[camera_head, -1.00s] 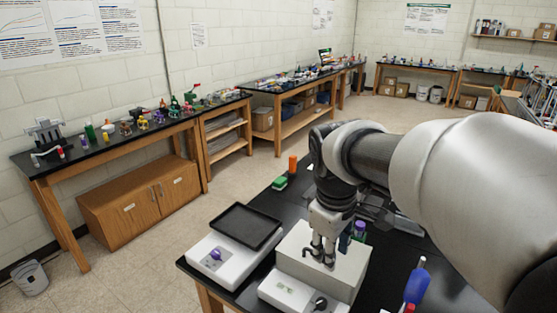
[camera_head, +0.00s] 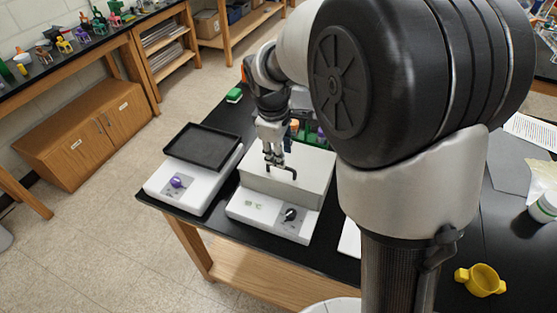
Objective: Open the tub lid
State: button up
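A white box-shaped unit (camera_head: 312,176) stands near the front edge of the black bench. It looks like the tub, with a flat, closed top and a lower front panel bearing a black knob (camera_head: 291,214). My gripper (camera_head: 280,173) points down at the front part of its top. Its two dark fingertips are spread apart, with nothing clearly held between them. At this size I cannot tell whether they touch the top or whether a handle lies between them. My arm hides part of the bench to the right of the unit.
A white device with a black tray (camera_head: 204,147) and purple knob stands close on the left. A rack with tubes (camera_head: 312,136) stands behind the unit. A yellow two-handled cup (camera_head: 481,280) and a white bottle (camera_head: 545,206) are at the right.

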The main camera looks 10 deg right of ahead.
jog(key=f, duration=0.3)
jog(key=w+f+b, duration=0.1)
jog(key=f, duration=0.1)
jog(key=shift+d+f, duration=0.15)
jog(key=shift+d, duration=0.2)
jog(key=shift+c, duration=0.5)
grip_shut()
